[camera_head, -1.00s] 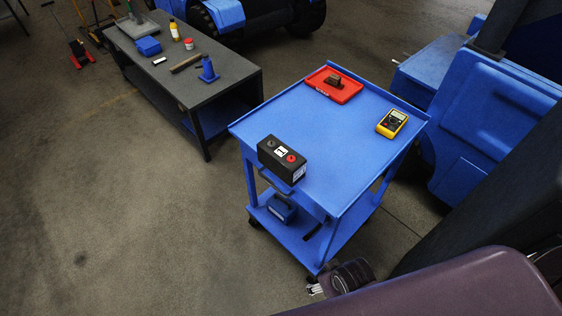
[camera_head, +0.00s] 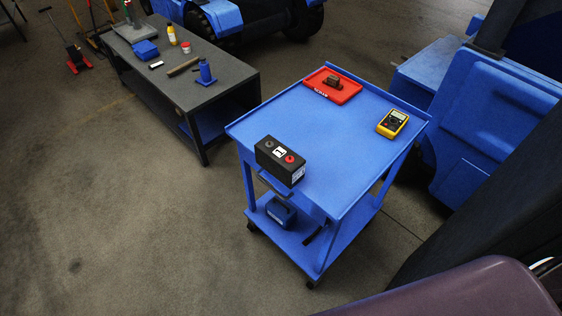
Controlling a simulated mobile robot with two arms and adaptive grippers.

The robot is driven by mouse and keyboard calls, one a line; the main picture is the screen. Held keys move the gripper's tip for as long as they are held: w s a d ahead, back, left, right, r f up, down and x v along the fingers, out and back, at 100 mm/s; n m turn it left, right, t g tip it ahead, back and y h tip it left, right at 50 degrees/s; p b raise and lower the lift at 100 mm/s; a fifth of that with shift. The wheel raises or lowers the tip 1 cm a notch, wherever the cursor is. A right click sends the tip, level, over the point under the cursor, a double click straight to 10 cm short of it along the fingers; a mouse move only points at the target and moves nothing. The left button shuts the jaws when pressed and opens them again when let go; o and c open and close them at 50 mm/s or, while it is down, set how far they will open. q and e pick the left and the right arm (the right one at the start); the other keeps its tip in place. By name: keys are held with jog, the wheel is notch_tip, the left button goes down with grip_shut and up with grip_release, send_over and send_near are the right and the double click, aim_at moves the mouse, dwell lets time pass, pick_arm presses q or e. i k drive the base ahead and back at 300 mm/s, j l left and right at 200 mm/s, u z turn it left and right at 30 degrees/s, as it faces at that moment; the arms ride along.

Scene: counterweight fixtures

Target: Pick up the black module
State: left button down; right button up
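A black box-shaped module (camera_head: 281,161) sits on the front left edge of the blue cart's top (camera_head: 318,134). It has a red round knob, a dark round knob and a white label on top. A lighter label shows on its right end. Neither of my grippers is in view, and nothing touches the module. A smaller dark brown block (camera_head: 333,80) lies on a red tray (camera_head: 347,94) at the far side of the cart top.
A yellow multimeter (camera_head: 392,123) lies at the cart's right. A blue box (camera_head: 281,212) is on its lower shelf. A grey workbench (camera_head: 213,87) with tools stands at the back left. Blue machinery (camera_head: 491,120) is close on the right. The left floor is clear.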

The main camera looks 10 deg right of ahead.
aim_at(288, 167)
jog(key=i+j+z, duration=0.1)
jog(key=z, duration=0.35)
jog(key=i+j+z, duration=0.1)
jog(key=j+z, duration=0.5)
jog(key=z, duration=0.25)
